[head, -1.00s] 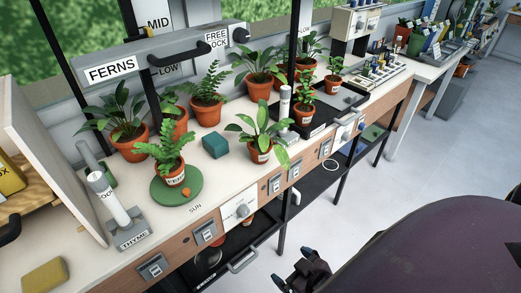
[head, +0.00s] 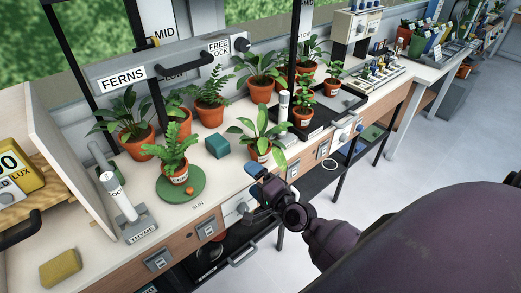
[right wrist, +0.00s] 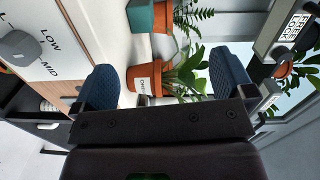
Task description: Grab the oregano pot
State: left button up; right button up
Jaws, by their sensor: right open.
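A terracotta pot (head: 259,154) with broad green leaves and a white label stands at the front edge of the bench, right of the teal block. My left gripper is not in view.
A teal block (head: 217,145) sits left of the pot. A fern pot (head: 178,176) stands on a green disc (head: 190,193). Several potted plants stand behind. A black tray (head: 345,103) with pots is to the right.

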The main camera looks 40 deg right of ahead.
jog(key=w+d+m+t+h, duration=0.1)
jog(key=d+m+h, duration=0.15)
jog(key=m, duration=0.55)
jog(key=m+h, duration=0.4)
jog(key=m, duration=1.2)
send_near(261, 146)
jog(key=shift+n+g, duration=0.3)
jog(key=shift+g, duration=0.1)
jog(key=shift+x, duration=5.05)
jog(key=shift+a+r, duration=0.1)
jog(key=shift+r, duration=0.15)
jog(key=shift+c, duration=0.3)
jog(key=c, duration=0.7)
